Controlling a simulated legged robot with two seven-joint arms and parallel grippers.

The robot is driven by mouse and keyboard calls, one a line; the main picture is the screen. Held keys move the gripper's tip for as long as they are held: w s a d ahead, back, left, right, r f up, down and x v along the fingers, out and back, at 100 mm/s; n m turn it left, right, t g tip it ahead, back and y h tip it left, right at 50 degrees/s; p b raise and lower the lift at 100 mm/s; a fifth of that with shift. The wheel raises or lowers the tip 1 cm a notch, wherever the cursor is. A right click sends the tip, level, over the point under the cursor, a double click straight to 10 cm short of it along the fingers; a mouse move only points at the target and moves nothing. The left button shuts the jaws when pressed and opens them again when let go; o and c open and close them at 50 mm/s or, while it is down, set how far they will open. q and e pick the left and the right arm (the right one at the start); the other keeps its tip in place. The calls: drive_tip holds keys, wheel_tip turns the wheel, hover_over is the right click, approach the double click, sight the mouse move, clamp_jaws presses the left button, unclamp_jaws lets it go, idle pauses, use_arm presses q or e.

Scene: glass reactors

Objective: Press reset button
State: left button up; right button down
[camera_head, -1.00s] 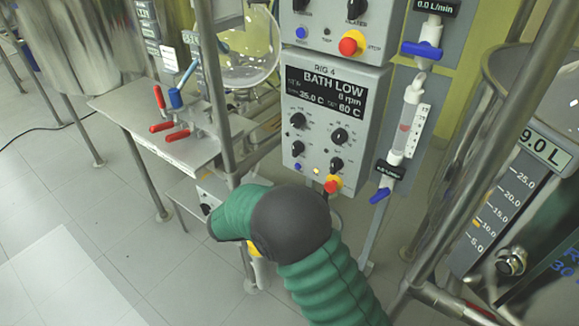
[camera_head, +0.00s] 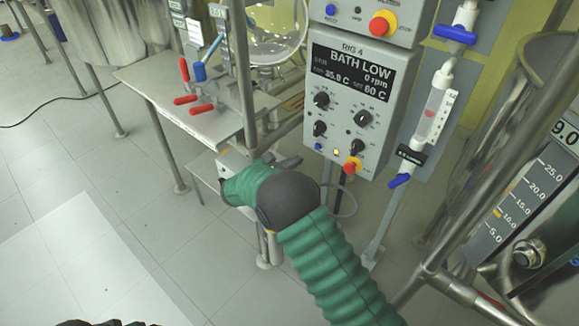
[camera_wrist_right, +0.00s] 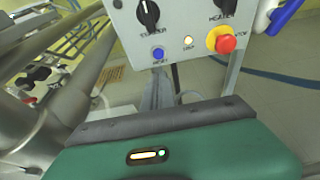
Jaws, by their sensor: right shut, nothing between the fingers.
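The grey RIG 4 control box (camera_head: 395,118) has a screen reading BATH LOW. The blue reset button (camera_head: 318,147) is at its lower left, left of a small lit lamp (camera_head: 336,152) and a red-and-yellow stop knob (camera_head: 352,166). In the right wrist view the blue reset button (camera_wrist_right: 158,53) shows clearly under a black knob. My right gripper (camera_head: 292,161) is mostly behind my green-sleeved arm, left of and below the button. In the right wrist view its grey fingers (camera_wrist_right: 160,92) are shut and empty, just below the button in the picture; contact cannot be told. My left gripper is not in view.
A metal bench (camera_head: 200,112) with red-handled clamps (camera_head: 201,108) stands left of the box. A steel post (camera_head: 243,75) rises close to my right gripper. A flow tube (camera_head: 433,112) with blue valves is right of the box. Open tiled floor lies at lower left.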

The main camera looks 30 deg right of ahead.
sight(317, 148)
drive_tip(key=x, duration=0.2)
drive_tip(key=b+x, duration=0.1)
drive_tip(key=x, duration=0.2)
drive_tip(key=b+x, duration=0.1)
drive_tip(key=x, duration=0.2)
drive_tip(key=shift+d+r, duration=0.1)
drive_tip(key=shift+r, duration=0.2)
drive_tip(key=shift+w+d+r, duration=0.1)
drive_tip(key=shift+w+d, duration=0.15)
